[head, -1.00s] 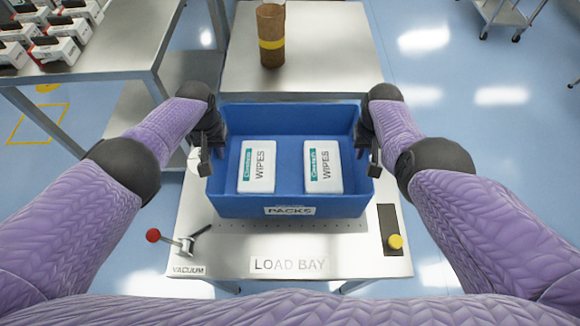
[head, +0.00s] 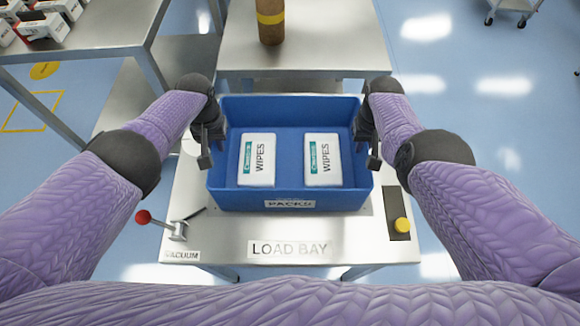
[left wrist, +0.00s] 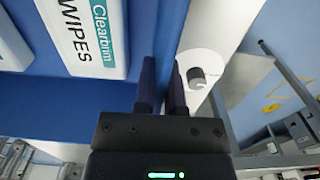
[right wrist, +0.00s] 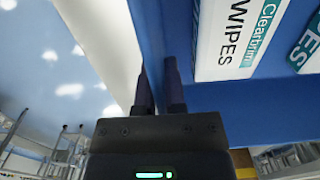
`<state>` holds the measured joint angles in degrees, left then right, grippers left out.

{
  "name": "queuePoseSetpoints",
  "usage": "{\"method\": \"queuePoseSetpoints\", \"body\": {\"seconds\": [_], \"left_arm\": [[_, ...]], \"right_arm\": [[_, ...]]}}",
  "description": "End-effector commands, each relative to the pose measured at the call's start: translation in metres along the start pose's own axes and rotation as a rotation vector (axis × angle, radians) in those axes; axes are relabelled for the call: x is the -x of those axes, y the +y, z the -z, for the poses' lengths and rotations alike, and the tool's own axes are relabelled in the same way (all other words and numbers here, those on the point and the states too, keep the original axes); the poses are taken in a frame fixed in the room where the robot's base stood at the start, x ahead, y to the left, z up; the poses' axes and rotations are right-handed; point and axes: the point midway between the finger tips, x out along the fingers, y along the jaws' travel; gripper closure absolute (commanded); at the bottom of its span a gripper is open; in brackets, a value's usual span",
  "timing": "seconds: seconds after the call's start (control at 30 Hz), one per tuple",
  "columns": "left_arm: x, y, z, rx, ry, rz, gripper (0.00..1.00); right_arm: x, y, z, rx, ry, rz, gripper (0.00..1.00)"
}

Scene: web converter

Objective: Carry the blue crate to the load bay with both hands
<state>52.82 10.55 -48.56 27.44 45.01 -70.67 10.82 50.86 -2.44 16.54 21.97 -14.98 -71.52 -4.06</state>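The blue crate (head: 290,198) is level over the load bay table (head: 345,240), in the middle of the head view. Two white wipes packs, a left one (head: 257,160) and a right one (head: 323,160), lie inside it. My left gripper (head: 206,158) is shut on the crate's left side wall, with a finger on each side of the rim in the left wrist view (left wrist: 160,85). My right gripper (head: 374,160) is shut on the right side wall in the same way. I cannot tell whether the crate's underside touches the table.
A red-knobbed vacuum lever (head: 160,226) stands at the table's front left, and a yellow button (head: 402,225) at its right. Behind is a steel table (head: 330,45) with a brown cylinder (head: 270,20). Another steel table (head: 100,45) with boxes stands at left.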

Motion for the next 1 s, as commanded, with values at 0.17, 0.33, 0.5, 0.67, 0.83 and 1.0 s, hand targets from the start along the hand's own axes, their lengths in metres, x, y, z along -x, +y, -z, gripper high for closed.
{"method": "queuePoseSetpoints", "body": {"seconds": [0.17,0.33,0.5,0.67,0.83,1.0], "left_arm": [[0.003,0.0,0.0,0.0,0.002,0.0,0.57],[0.003,0.0,0.0,0.0,0.002,0.0,0.57],[0.009,0.001,0.001,-0.002,0.002,-0.004,0.57],[0.034,-0.001,0.001,-0.003,0.006,0.0,0.57],[0.084,0.0,0.002,-0.001,0.006,-0.001,0.57],[0.115,0.0,0.001,0.0,0.004,-0.001,0.57]], "right_arm": [[0.003,0.0,0.001,0.0,0.002,0.0,0.57],[0.003,0.0,0.0,0.0,0.002,0.0,0.57],[0.003,0.0,0.0,0.0,0.002,0.0,0.57],[0.003,0.0,0.0,0.0,0.002,0.0,0.57],[0.003,0.0,0.0,0.0,0.002,0.0,0.57],[0.003,0.0,0.0,0.0,0.002,0.0,0.57]]}}
